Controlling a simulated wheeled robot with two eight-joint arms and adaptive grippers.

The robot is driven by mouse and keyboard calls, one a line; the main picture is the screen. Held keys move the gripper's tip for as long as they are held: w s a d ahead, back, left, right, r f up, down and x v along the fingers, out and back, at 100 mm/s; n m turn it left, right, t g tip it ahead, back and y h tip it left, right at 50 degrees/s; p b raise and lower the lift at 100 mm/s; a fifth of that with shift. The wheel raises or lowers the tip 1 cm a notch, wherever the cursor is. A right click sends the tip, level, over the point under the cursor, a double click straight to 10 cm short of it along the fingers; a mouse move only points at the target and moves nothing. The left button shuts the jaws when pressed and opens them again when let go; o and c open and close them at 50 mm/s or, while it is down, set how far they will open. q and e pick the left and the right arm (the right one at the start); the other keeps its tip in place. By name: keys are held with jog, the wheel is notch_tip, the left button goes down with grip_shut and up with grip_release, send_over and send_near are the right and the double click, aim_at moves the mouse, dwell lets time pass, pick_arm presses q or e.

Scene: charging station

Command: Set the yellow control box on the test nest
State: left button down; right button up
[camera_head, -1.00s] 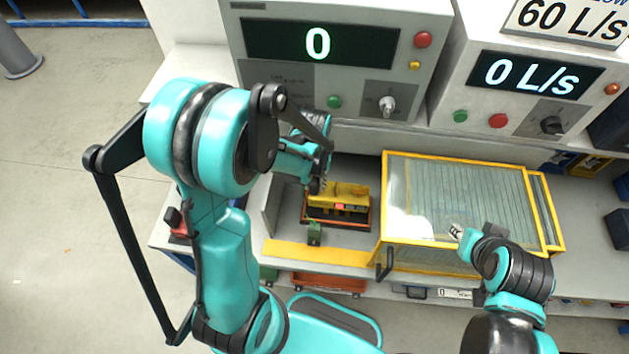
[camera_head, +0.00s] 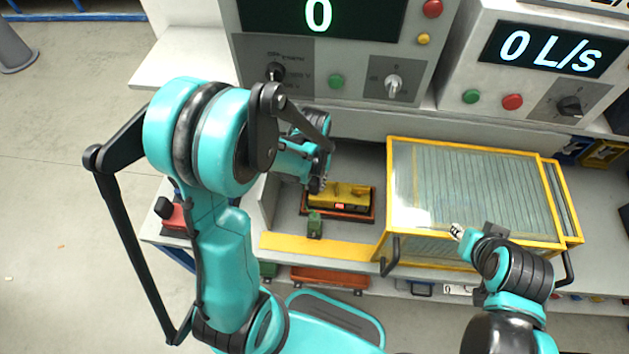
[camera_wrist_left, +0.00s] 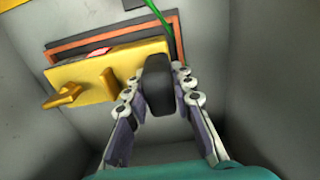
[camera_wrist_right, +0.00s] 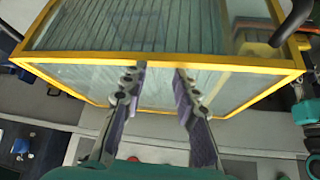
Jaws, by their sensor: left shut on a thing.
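The yellow control box (camera_head: 340,195) is at the orange-rimmed test nest (camera_head: 372,213), inside the grey bay left of the glazed cover. In the left wrist view the box (camera_wrist_left: 90,77) lies over the nest (camera_wrist_left: 60,48), with a yellow knob on its near side. Whether it is fully seated cannot be told. My left gripper (camera_head: 318,186) is shut on a black block at the box; its fingers (camera_wrist_left: 158,82) flank this block in the left wrist view. My right gripper (camera_wrist_right: 158,80) is open and empty before the glazed cover; it also shows in the head view (camera_head: 458,231).
The yellow-framed glazed cover (camera_head: 470,190) stands right of the bay. A small green block (camera_head: 314,225) is at the nest's front, behind a yellow strip (camera_head: 310,247). Control panels (camera_head: 340,85) rise behind. A red emergency button box (camera_head: 172,215) is at the bench's left.

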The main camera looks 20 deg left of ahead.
pick_arm(q)
jog(key=shift+f, duration=0.15)
jog(key=c, duration=1.2)
grip_release()
notch_tip(320, 180, up, 12)
jog(key=shift+r, duration=0.1)
jog(key=shift+s, duration=0.15)
